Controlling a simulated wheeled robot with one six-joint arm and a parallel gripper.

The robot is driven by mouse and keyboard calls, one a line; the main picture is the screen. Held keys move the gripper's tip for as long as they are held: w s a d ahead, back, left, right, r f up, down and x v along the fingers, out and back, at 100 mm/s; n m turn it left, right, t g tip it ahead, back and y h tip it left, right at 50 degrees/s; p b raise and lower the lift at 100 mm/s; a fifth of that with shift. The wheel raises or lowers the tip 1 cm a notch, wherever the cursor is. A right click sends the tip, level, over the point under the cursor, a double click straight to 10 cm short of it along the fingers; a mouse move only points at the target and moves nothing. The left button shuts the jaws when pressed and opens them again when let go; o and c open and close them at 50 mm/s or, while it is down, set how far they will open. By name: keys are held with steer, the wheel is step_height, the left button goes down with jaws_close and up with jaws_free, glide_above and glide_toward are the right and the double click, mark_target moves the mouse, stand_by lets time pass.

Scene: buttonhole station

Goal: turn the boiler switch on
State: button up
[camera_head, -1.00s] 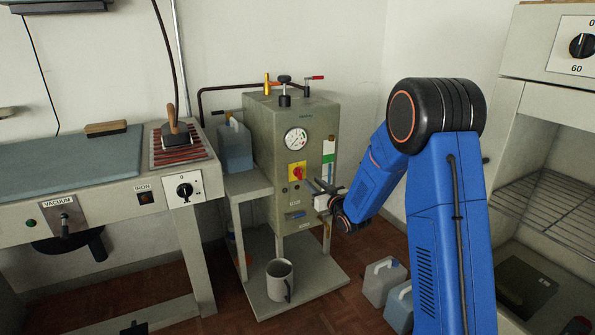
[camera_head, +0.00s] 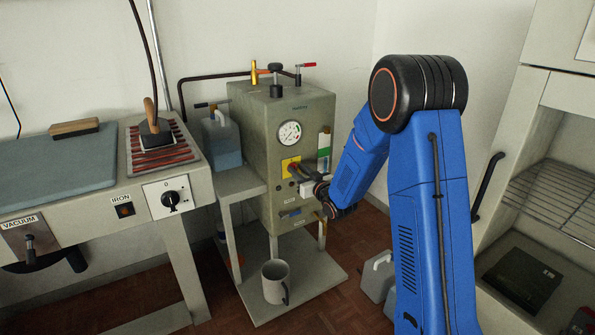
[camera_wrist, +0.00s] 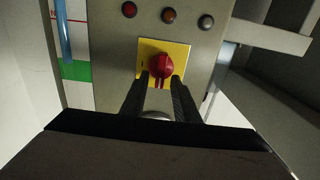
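The boiler switch is a red rotary knob (camera_wrist: 160,66) on a square yellow plate (camera_wrist: 179,50) on the front of the grey boiler (camera_head: 262,140). In the head view the yellow plate (camera_head: 287,163) is partly visible, and my gripper covers most of the knob. My gripper (camera_wrist: 161,80) is open, its two dark fingers pointing at the knob. The fingertips show at either side of the knob's near part in the wrist view. I cannot tell whether they touch it. In the head view my gripper (camera_head: 298,172) is right at the boiler front.
Several round indicators, including a red one (camera_wrist: 129,9), sit beside the switch. A pressure gauge (camera_head: 289,133) is above it. A grey mug (camera_head: 275,282) stands on the lower shelf. The ironing table (camera_head: 70,185) is left, a cabinet with a wire rack (camera_head: 555,200) right.

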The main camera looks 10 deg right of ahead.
jaws_close()
steer(key=shift+m, duration=0.4)
steer(key=m, duration=0.5)
steer(key=d+f+m, duration=0.1)
steer(key=m, duration=1.1)
steer(key=shift+w+d+f, duration=0.2)
steer(key=shift+f, duration=0.05)
steer(key=shift+o, duration=0.9)
jaws_free()
